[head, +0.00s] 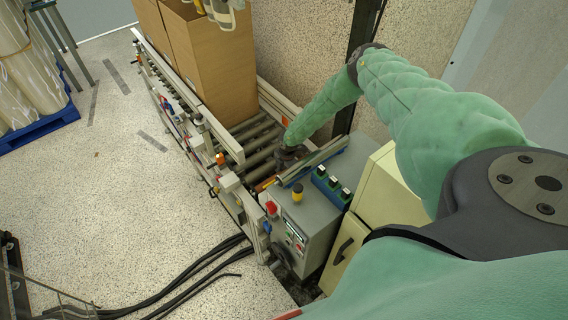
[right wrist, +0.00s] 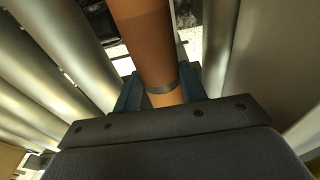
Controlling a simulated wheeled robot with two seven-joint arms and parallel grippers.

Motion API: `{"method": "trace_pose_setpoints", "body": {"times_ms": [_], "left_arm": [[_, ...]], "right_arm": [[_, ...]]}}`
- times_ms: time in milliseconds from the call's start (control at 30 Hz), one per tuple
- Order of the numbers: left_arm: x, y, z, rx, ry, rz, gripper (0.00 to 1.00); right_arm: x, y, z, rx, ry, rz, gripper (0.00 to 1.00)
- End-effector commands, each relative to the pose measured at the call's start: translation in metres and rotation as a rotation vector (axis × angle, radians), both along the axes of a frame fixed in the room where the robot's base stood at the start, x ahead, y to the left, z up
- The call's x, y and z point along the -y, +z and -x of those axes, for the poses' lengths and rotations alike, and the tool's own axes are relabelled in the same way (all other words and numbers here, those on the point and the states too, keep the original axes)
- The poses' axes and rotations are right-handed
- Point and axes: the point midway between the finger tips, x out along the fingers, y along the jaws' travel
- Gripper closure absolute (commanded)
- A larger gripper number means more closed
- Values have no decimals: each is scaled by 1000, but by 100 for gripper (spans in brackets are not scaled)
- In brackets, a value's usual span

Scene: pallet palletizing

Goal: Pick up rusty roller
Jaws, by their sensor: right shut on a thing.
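The rusty roller (right wrist: 145,40) is an orange-brown cylinder running away from the camera in the right wrist view, with a grey band near its lower end. My right gripper (right wrist: 160,92) has its two blue fingers on either side of the roller and is shut on it. In the head view my right arm reaches down to the near end of the roller conveyor (head: 255,148), where my right gripper (head: 290,155) is small and partly hidden. A bit of orange-brown roller (head: 265,184) shows just left of it. My left gripper is not in view.
Metal rollers (right wrist: 50,60) flank the rusty one. Tall cardboard boxes (head: 215,65) stand on the conveyor further back. A grey control box (head: 305,220) with buttons is close to the gripper. Wrapped rolls on a blue pallet (head: 50,125) stand at left. The floor between is mostly clear.

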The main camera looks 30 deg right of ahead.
Motion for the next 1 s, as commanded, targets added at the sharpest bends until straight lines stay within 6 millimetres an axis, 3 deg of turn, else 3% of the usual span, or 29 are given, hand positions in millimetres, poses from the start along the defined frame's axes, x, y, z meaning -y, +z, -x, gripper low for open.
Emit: {"method": "trace_pose_setpoints", "body": {"times_ms": [367, 1000], "left_arm": [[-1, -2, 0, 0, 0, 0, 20], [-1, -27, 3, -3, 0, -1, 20]], "right_arm": [[0, 10, -3, 3, -1, -1, 100], [0, 104, -2, 5, -2, -1, 100]]}}
